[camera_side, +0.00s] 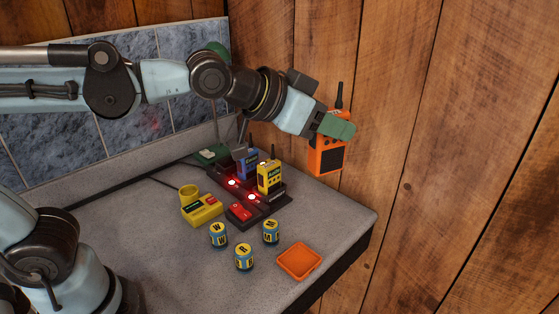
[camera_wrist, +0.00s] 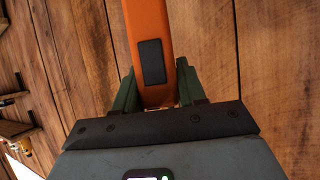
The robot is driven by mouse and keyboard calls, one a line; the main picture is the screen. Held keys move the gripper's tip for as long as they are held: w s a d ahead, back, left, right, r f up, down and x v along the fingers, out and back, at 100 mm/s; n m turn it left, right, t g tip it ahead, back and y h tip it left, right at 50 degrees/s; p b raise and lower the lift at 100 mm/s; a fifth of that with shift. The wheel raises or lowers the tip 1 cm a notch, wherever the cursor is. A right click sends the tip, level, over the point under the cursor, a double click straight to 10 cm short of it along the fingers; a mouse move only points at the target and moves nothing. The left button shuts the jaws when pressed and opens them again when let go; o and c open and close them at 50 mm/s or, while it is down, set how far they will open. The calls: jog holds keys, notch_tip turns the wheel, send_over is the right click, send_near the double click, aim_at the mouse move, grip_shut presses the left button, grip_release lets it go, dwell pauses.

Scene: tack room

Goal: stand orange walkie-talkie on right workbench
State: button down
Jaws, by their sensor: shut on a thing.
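The orange walkie-talkie (camera_side: 327,158) is upright in the side view, with its black antenna pointing up. My gripper (camera_side: 336,128) is shut on its upper part and holds it in the air, beyond the bench's right end and in front of the wooden wall. In the wrist view the orange walkie-talkie (camera_wrist: 148,50) lies between the green fingers of my gripper (camera_wrist: 158,90), with a dark panel facing the camera. The grey workbench (camera_side: 345,212) in the side view is below and left of it. No second workbench shows clearly.
A black charger (camera_side: 282,200) with red lights bears a yellow walkie-talkie (camera_side: 269,177) and a blue one (camera_side: 246,164). A yellow device (camera_side: 201,208), several small labelled cans (camera_side: 244,258) and an orange tray (camera_side: 299,262) stand on the bench. The wooden wall (camera_side: 430,150) is close on the right.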

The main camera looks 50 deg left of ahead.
notch_tip(320, 180, down, 11)
jog(key=s+d, duration=0.2)
jog(key=d, duration=0.1)
jog(key=shift+h, duration=0.4)
jog(key=shift+w+a+f, duration=1.3)
jog(key=shift+a+f, duration=0.15)
jog(key=shift+f, duration=0.35)
jog(key=shift+w+a+f, duration=1.35)
jog(key=shift+a+f, duration=0.05)
jog(key=shift+f, duration=0.35)
jog(key=shift+w+a+f, duration=1.3)
jog(key=shift+a+f, duration=0.15)
jog(key=shift+f, duration=0.35)
jog(key=c, duration=0.6)
grip_release()
jog(key=shift+c, duration=0.2)
jog(key=shift+s, duration=0.1)
